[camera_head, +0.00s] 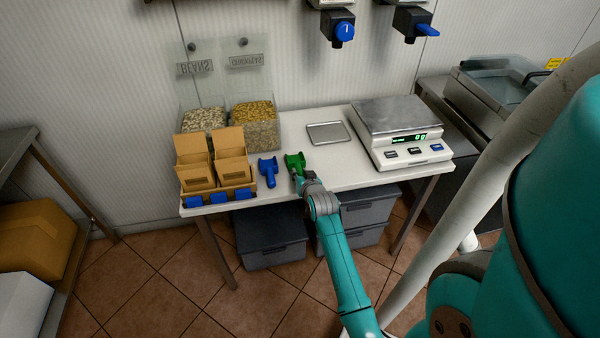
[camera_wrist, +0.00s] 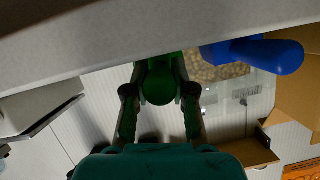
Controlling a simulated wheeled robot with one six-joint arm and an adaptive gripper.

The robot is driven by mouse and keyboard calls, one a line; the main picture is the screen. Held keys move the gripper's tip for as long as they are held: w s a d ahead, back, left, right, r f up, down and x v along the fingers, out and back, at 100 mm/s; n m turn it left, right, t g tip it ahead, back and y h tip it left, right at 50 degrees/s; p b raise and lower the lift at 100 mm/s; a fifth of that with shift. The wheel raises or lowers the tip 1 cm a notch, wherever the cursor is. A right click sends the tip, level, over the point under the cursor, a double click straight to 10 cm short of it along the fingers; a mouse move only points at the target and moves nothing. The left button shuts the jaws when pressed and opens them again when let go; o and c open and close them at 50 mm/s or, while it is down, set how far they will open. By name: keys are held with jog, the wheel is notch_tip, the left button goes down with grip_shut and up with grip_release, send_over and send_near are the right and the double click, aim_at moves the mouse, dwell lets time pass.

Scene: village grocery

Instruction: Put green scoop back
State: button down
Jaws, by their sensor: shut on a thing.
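The green scoop (camera_head: 294,160) is at the front part of the white table, just right of the blue scoop (camera_head: 267,170). My gripper (camera_head: 299,178) reaches in from the front and is shut on the green scoop. In the wrist view, the green scoop (camera_wrist: 160,82) sits between the two fingers of my gripper (camera_wrist: 160,98). The blue scoop (camera_wrist: 255,53) shows at the upper right there, apart from the fingers. I cannot tell whether the green scoop touches the tabletop.
Clear bins of beans (camera_head: 203,119) and chickpeas (camera_head: 253,124) stand at the back left, behind open cardboard boxes (camera_head: 195,174). A small metal tray (camera_head: 328,133) lies right of the scoops, and a scale (camera_head: 400,135) stands further right. Grey crates (camera_head: 270,240) are below.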

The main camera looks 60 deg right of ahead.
jog(key=c, duration=0.9)
grip_release()
jog(key=v, duration=1.2)
jog(key=s+a+f+n+t+y, duration=0.2)
jog(key=s+a, duration=0.1)
jog(key=a, duration=0.8)
jog(key=s+a+f+n+t+y, duration=0.1)
jog(key=s+a+n, duration=0.2)
jog(key=a, duration=0.8)
jog(key=s+a+r+n+y, duration=0.2)
jog(key=s+a+r, duration=0.1)
jog(key=s+a, duration=0.2)
jog(key=s+a+r+n+t+y, duration=0.1)
jog(key=s+a+r+n+y, duration=0.1)
jog(key=s+a, duration=0.3)
jog(key=s+a+r+n+t+y, duration=0.1)
jog(key=s+a+r+n+y, duration=0.1)
jog(key=s+a+r, duration=0.2)
jog(key=shift+s+a+y, duration=0.15)
jog(key=shift+s+a, duration=0.1)
jog(key=shift+s, duration=0.45)
jog(key=shift+s+a+y, duration=0.15)
jog(key=shift+s+a, duration=0.05)
jog(key=shift+s, duration=0.45)
